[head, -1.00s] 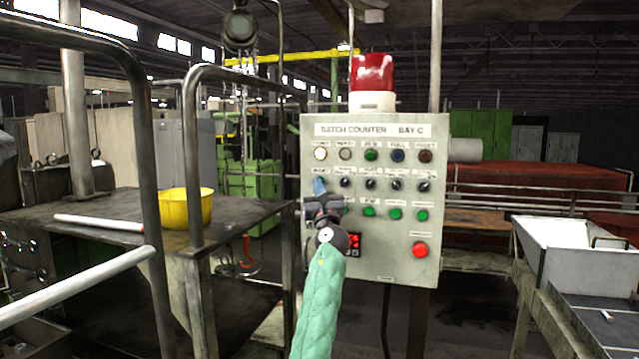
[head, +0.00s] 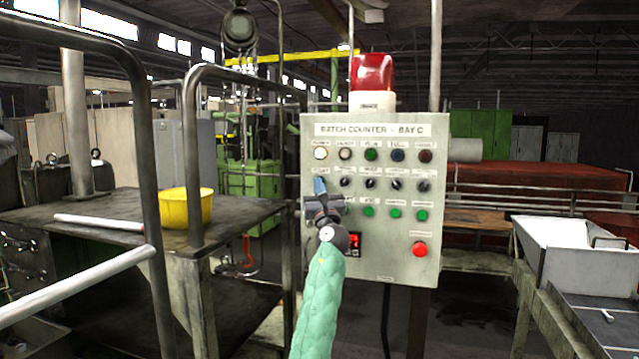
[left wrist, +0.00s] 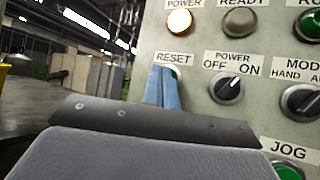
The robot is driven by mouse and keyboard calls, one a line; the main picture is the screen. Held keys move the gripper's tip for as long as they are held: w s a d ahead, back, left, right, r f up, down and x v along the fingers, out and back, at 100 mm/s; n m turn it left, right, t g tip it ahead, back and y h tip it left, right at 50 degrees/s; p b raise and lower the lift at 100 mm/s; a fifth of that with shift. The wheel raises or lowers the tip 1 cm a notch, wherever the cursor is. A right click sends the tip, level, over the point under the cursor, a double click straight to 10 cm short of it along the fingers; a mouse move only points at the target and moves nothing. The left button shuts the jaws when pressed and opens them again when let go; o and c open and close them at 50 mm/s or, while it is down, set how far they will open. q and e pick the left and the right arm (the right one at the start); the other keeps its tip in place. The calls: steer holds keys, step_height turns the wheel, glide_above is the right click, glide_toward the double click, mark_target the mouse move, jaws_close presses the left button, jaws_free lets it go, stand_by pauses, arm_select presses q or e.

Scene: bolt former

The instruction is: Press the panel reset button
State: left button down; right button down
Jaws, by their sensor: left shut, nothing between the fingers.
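The control panel (head: 385,270), labelled "BATCH COUNTER - BAY C", stands upright in front of me. My left gripper (head: 320,185) is at the panel's left side, its blue fingers shut with nothing between them. In the left wrist view the fingertips (left wrist: 166,82) are just below the "RESET" label and in front of the reset button (left wrist: 176,71), of which only a greenish sliver shows beside them. The tips look very close to the button; I cannot tell whether they touch or press it. My right gripper is not in view.
The "POWER OFF ON" knob (left wrist: 228,88) is right of the fingers, and the green jog button (left wrist: 288,172) is below right. A red button (head: 420,249) is low on the panel. Metal railings (head: 192,150) and a table with a yellow bucket (head: 186,207) are at left.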

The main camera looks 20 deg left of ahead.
arm_select(q)
steer(key=shift+w, duration=0.3)
steer(key=shift+s+p, duration=0.45)
stand_by(0.3)
